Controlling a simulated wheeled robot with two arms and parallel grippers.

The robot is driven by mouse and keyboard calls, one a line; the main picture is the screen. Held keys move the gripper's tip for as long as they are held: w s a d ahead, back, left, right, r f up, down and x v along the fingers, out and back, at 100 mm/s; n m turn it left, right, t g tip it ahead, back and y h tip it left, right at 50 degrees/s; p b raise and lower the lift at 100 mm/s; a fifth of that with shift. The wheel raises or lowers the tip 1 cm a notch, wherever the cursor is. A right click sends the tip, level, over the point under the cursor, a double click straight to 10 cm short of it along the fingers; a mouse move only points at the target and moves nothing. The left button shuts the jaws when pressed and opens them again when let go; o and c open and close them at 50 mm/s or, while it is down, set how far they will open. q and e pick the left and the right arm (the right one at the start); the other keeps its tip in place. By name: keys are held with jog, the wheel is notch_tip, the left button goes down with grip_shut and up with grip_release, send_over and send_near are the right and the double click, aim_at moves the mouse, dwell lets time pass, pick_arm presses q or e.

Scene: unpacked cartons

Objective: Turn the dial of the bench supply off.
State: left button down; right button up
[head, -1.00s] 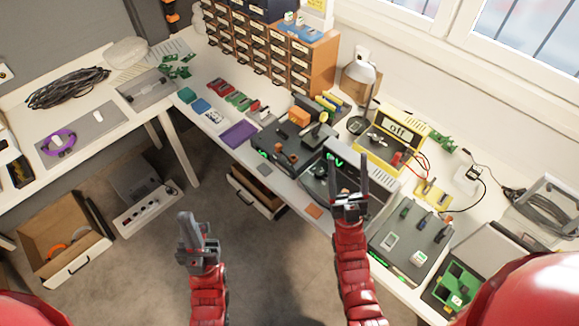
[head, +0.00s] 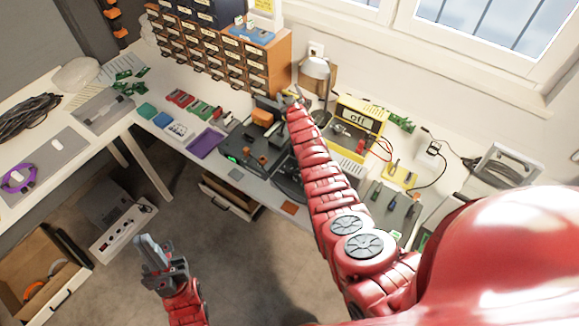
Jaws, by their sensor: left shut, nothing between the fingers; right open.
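A yellow-framed unit (head: 376,114) stands at the back of the bench, its display reading "off". A grey unit (head: 286,180) in front of it is mostly hidden by my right arm; its dial and display cannot be seen. I cannot tell for sure which one is the bench supply. My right gripper (head: 276,98) is reached far over the bench, left of the yellow unit and near the drawer cabinet; it is small and partly hidden, its jaws open. My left gripper (head: 148,240) is shut and empty above the floor, in front of the bench.
A wooden drawer cabinet (head: 270,66) and a desk lamp (head: 316,68) stand at the back. A dark tray with an orange block (head: 262,117) lies left of my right arm. A purple tray (head: 206,143) lies further left. Cables run at the right.

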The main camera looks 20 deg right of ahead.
jog(key=s+d+f+m+g, duration=0.2)
jog(key=s+d+g, duration=0.25)
jog(key=g, duration=0.45)
jog(key=s+a+r+g+y, duration=0.1)
jog(key=s+a+r+g, duration=0.15)
jog(key=s+a, duration=0.4)
jog(key=s+a+r+g+y, duration=0.2)
jog(key=s+a+g, duration=0.15)
jog(key=s, duration=0.55)
jog(key=b, duration=0.6)
send_near(290, 169)
jog(key=f+p, duration=0.1)
jog(key=f, duration=0.2)
jog(key=f+p, duration=0.1)
jog(key=f, duration=0.3)
jog(key=shift+w+a+f+p, duration=0.1)
jog(key=shift+a+f+p, duration=0.1)
jog(key=shift+a+p, duration=0.1)
jog(key=shift+w+f, duration=0.1)
jog(key=shift+f, duration=0.15)
jog(key=shift+a+f, duration=0.1)
jog(key=shift+f, duration=0.4)
grip_shut()
